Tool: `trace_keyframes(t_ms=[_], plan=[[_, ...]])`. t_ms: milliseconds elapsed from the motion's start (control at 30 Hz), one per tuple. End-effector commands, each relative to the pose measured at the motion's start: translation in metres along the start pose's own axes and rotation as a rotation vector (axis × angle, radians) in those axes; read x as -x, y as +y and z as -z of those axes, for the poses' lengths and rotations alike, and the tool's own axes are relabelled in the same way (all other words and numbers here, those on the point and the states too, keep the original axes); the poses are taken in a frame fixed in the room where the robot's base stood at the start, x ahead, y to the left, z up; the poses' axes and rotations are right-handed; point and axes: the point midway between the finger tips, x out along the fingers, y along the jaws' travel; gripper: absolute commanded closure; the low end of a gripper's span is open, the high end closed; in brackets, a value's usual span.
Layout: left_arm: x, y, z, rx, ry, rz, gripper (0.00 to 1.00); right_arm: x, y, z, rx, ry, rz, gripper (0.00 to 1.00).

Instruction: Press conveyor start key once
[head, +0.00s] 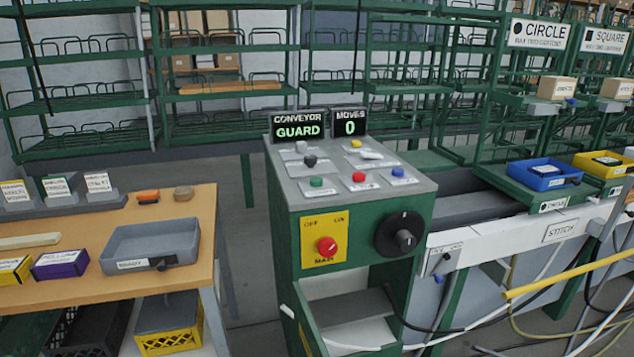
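The control console (353,184) stands in the middle of the head view, a green cabinet with a grey sloped top. On the top are a green key (316,182), a red key (359,177) and a blue key (398,172) in the front row. Behind them are a dark knob (310,160), a yellow key (356,143) and a few light parts. The key labels are too small to read. The conveyor display (298,128) reads GUARD, and the moves display (350,124) reads 0. Neither of my grippers is in view.
The console front has a red main knob (326,246) on a yellow plate and a black dial (400,234). A wooden bench (95,222) with a grey tray (152,247) is left. A conveyor line with a blue tray (543,175) is right. Green racks stand behind.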

Motion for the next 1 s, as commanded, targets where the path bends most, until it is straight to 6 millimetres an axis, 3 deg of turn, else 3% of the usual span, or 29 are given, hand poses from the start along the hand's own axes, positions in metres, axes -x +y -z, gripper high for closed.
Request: trace_keyframes(t_ms=[333, 767, 1000], plan=[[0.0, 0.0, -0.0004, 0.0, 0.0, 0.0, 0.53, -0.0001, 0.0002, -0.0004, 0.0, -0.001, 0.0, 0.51], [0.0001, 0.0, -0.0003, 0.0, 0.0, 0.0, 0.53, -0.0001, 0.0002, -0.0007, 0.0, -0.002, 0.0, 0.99], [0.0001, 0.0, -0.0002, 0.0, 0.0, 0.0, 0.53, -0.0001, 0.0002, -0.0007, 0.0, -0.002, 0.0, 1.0]])
